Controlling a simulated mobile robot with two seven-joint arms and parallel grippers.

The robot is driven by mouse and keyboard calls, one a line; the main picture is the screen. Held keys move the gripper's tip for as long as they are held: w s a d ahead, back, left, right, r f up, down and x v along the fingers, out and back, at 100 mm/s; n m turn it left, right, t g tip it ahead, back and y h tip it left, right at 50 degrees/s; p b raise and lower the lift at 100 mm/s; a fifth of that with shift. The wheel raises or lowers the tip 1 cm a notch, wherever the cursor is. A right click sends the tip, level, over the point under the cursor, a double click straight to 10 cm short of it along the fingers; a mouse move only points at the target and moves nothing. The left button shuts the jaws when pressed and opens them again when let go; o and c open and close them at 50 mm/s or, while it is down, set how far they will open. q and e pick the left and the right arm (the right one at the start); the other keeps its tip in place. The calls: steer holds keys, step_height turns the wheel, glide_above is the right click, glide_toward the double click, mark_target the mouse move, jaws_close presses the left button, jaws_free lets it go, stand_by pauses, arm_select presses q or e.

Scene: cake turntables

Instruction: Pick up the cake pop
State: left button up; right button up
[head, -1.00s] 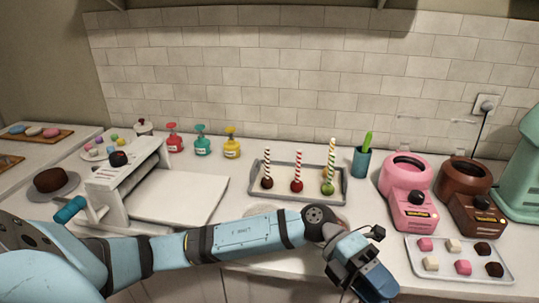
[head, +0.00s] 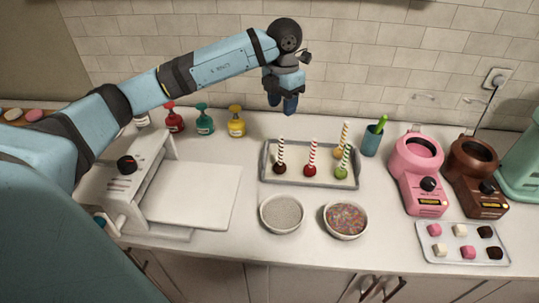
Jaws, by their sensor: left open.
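Several cake pops with striped sticks stand upright on a grey tray (head: 310,183) at the middle of the counter. A dark brown one (head: 279,168) is at the left, a red one (head: 310,170) in the middle and a green one (head: 341,172) at the right. A yellowish one (head: 339,152) stands behind the green one. My left gripper (head: 282,106) is open and empty, pointing down. In the picture it sits above and behind the brown cake pop, apart from it. My right gripper is not in view.
In front of the tray are a bowl of pale sprinkles (head: 282,213) and a bowl of coloured sprinkles (head: 345,219). A teal cup (head: 371,141) stands to its right, beside pink (head: 416,175) and brown (head: 474,172) melting pots. A white slab machine (head: 190,195) is at the left.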

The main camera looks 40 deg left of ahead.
mark_target(281, 136)
arm_select(q)
steer(key=f, duration=0.5)
steer(key=f+p, duration=0.1)
steer(key=f, duration=0.1)
steer(key=shift+w+a+f, duration=0.1)
steer(key=shift+a+f, duration=0.2)
steer(key=shift+f, duration=0.1)
step_height(281, 136, down, 5)
steer(key=shift+w+d+r+p, duration=0.1)
steer(key=shift+d+r+p, duration=0.05)
steer(key=shift+p, duration=0.75)
steer(key=shift+f, duration=0.4)
jaws_close()
